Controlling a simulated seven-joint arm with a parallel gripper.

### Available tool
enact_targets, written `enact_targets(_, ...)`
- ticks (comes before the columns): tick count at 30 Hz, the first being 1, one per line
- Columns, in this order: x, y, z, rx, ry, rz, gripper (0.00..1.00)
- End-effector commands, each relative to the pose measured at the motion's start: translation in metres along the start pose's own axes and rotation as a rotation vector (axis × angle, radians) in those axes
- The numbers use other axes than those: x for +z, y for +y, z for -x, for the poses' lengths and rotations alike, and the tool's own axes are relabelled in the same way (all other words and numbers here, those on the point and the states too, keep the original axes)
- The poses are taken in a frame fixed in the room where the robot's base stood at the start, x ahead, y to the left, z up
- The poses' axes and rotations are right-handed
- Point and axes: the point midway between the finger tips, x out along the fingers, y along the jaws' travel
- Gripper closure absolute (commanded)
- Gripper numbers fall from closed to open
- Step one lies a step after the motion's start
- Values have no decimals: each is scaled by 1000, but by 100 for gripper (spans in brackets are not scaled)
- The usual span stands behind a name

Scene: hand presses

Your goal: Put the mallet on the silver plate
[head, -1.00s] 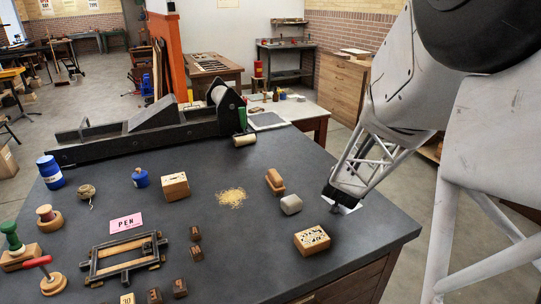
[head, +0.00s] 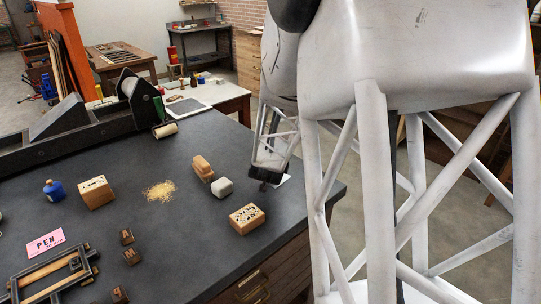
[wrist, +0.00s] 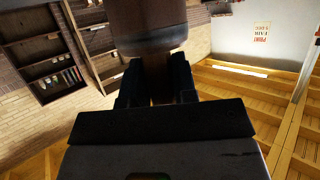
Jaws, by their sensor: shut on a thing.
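My gripper (wrist: 157,78) is shut on a brown wooden thing, which I take to be the mallet, in the wrist view. Its thick rounded brown head (wrist: 148,25) with a dark rim shows above the fingers, and a narrow handle runs between them. In the head view my gripper (head: 265,177) is near the right edge of the dark table; the mallet cannot be made out there. A pale flat piece (head: 284,181) shows partly behind my gripper; it may be the silver plate, mostly hidden. A flat grey slab (head: 187,107) lies on the white table behind.
On the dark table (head: 190,240), a grey rounded block (head: 222,188), a brown wooden block (head: 203,168) and a lettered wooden box (head: 246,218) stand left of my gripper. Sawdust (head: 160,191) and a pink PEN card (head: 46,243) lie farther left. The black press (head: 95,125) stands behind.

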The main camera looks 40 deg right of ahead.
Motion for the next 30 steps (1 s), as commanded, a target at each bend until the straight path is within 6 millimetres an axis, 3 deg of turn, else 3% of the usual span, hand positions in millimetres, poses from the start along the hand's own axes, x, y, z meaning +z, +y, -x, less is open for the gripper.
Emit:
enact_targets(16,7,0,-3,0,2,0,100)
enact_targets(17,7,0,-3,0,2,0,69)
enact_targets(21,7,0,-3,0,1,0,48)
enact_targets(30,6,0,-3,0,1,0,48)
